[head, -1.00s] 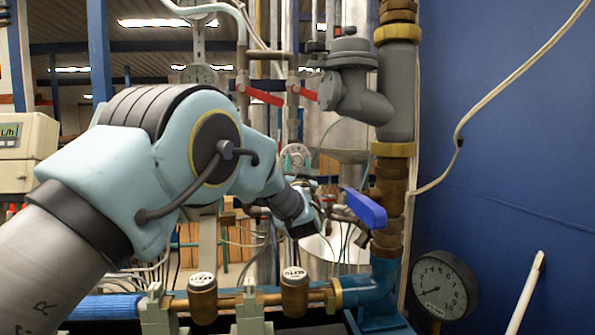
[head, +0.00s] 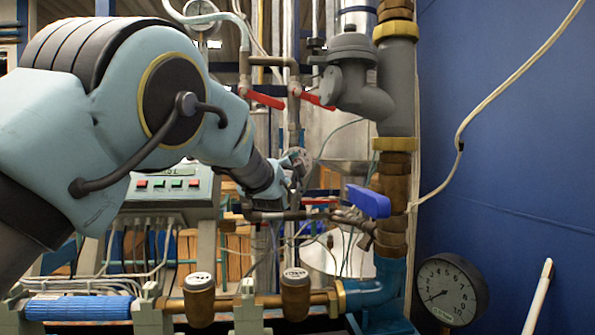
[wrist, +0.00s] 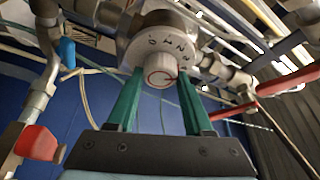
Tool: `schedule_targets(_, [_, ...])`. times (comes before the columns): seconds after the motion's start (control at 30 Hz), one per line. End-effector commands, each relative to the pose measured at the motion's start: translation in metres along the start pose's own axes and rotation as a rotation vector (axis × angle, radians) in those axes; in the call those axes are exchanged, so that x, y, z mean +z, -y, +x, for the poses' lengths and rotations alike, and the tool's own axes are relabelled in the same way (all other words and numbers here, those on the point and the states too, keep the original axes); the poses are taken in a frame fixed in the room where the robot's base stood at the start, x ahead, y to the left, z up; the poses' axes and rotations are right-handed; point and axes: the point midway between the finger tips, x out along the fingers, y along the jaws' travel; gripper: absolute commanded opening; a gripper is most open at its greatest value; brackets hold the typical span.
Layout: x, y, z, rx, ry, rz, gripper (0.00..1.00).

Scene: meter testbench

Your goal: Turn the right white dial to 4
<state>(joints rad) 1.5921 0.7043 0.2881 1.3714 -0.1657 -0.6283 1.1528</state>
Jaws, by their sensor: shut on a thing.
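The white dial (wrist: 159,84) is a round knob with a dark red ring mark on its face, seen in the wrist view. It sits on a pale round collar (wrist: 150,45) with dark markings that I cannot read. My gripper (wrist: 161,74) has its two green fingers shut on the dial, one on each side. In the head view my gripper (head: 284,174) is up at the dial's place on the pipework, and the arm and gripper mostly hide the dial there.
Red valve handles (head: 265,99) are just above my gripper, and a blue lever (head: 368,201) is to its right. A grey valve body (head: 355,90) stands above right. A pressure gauge (head: 447,290) is low right, before the blue wall.

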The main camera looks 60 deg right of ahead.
Motion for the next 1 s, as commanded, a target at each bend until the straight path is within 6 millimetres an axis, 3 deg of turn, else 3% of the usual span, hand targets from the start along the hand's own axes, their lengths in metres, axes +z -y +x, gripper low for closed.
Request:
schedule_targets(0.43, [-0.0005, 0.0005, 0.0, 0.107, 0.0, 0.259, 0.0])
schedule_targets(1.0, [-0.001, 0.0005, 0.0001, 0.133, -0.001, 0.317, 0.0])
